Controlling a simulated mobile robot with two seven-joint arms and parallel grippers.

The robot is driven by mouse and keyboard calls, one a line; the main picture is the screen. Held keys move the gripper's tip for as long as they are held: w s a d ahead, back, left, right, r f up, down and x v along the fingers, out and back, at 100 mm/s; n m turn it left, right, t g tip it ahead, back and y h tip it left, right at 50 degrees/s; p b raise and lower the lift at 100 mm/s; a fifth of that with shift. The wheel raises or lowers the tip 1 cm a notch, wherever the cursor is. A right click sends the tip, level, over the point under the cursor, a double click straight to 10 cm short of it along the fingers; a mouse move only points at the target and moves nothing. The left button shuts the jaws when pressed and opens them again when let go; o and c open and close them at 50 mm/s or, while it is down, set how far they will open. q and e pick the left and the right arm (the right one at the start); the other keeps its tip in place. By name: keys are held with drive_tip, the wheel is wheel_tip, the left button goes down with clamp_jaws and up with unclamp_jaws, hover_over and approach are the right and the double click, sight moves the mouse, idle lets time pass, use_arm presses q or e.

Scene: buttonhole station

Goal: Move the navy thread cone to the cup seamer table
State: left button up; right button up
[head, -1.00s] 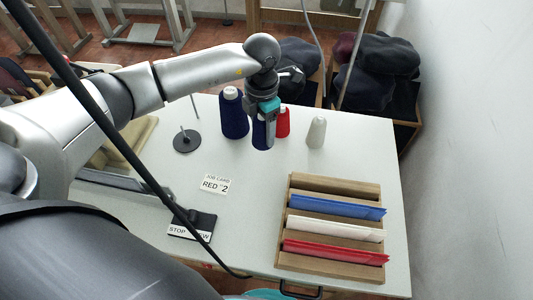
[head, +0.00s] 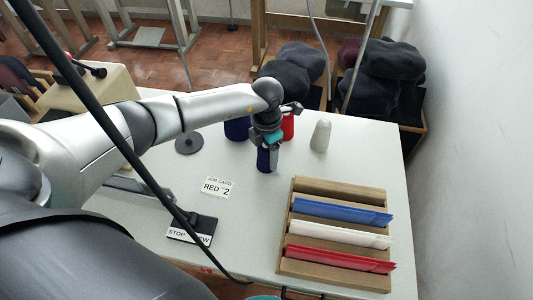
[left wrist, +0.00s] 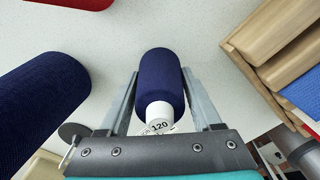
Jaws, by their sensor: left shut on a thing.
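A small navy thread cone (head: 263,159) is held between the fingers of my left gripper (head: 268,158), over the pale table. In the left wrist view the cone (left wrist: 160,78) sits between the two fingers (left wrist: 160,95), its white top marked 120 towards the palm. The head view does not clearly show whether its base is clear of the table. A larger navy cone (head: 236,130) stands behind and left of the gripper, partly hidden by my arm; it also shows at the left of the left wrist view (left wrist: 40,105). My right gripper is not in view.
A red cone (head: 288,127) and a pale cone (head: 320,136) stand at the back of the table (head: 245,215). A dark round stand (head: 188,143) is at left. A wooden rack (head: 335,245) with coloured strips is at right. A job card (head: 217,187) lies in front.

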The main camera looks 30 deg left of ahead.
use_arm(q)
drive_tip(key=o, duration=1)
drive_tip(key=shift+f, duration=0.15)
drive_tip(key=o, duration=0.4)
drive_tip(key=shift+o, duration=0.2)
wheel_tip(320, 180, up, 12)
drive_tip(key=shift+r+p, duration=0.25)
drive_tip(key=shift+p, duration=0.9)
